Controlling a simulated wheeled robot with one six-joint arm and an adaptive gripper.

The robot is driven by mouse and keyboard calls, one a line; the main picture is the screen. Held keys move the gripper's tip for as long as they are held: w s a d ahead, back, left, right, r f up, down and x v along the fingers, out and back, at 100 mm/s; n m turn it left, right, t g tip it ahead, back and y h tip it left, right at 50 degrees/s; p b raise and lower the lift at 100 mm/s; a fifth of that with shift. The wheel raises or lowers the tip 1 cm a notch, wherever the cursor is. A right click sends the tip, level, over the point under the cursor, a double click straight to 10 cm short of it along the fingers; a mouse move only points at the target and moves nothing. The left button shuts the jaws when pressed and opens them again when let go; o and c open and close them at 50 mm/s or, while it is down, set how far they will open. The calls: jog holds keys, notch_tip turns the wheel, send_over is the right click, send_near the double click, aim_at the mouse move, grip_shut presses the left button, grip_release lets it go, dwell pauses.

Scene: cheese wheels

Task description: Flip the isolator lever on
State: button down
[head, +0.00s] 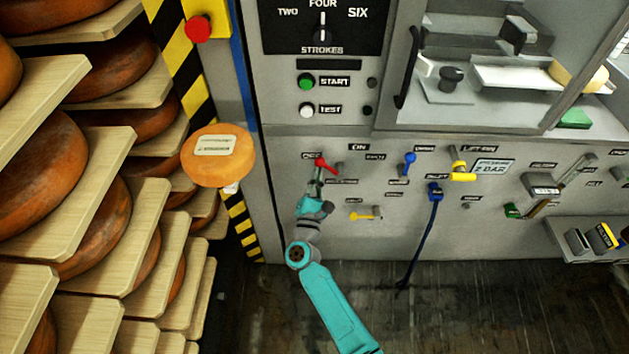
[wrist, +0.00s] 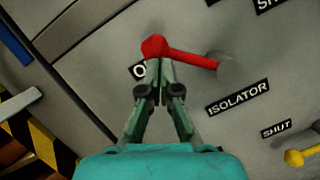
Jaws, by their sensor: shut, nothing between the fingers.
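The isolator lever is red with a ball knob. In the wrist view its arm (wrist: 192,58) runs left from a grey pivot to the knob, beside a partly covered label beginning with "O". An "ISOLATOR" label (wrist: 238,97) sits below the pivot. In the head view the lever (head: 324,163) points up and left, toward the left-hand label and away from the "ON" label (head: 358,147). My gripper (wrist: 159,68) is shut and empty, its fingertips right at the knob's lower side. I cannot tell whether they touch. In the head view my gripper (head: 320,184) is just below the lever.
A yellow lever (head: 361,216) is below right, a blue lever (head: 409,162) to the right. A blue plug with a hanging cable (head: 435,195) is further right. An orange cheese-like disc (head: 218,156) and loaded cheese shelves (head: 150,205) stand left.

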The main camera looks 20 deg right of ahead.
jog(key=shift+s+d+r+m+g+h, duration=0.15)
jog(key=shift+s+d+r+m, duration=0.05)
jog(key=shift+d+r+m, duration=0.5)
jog(key=shift+s+d+r+m+g+h, duration=0.2)
jog(key=shift+d+r+m, duration=0.35)
jog(key=shift+d+r, duration=0.1)
jog(key=shift+s+d+r+m+g+h, duration=0.15)
jog(key=shift+s+d+r+m, duration=0.05)
jog(key=shift+d+r+m, duration=0.5)
jog(key=shift+d+r, duration=0.1)
jog(key=shift+r, duration=0.1)
jog(key=shift+f, duration=0.1)
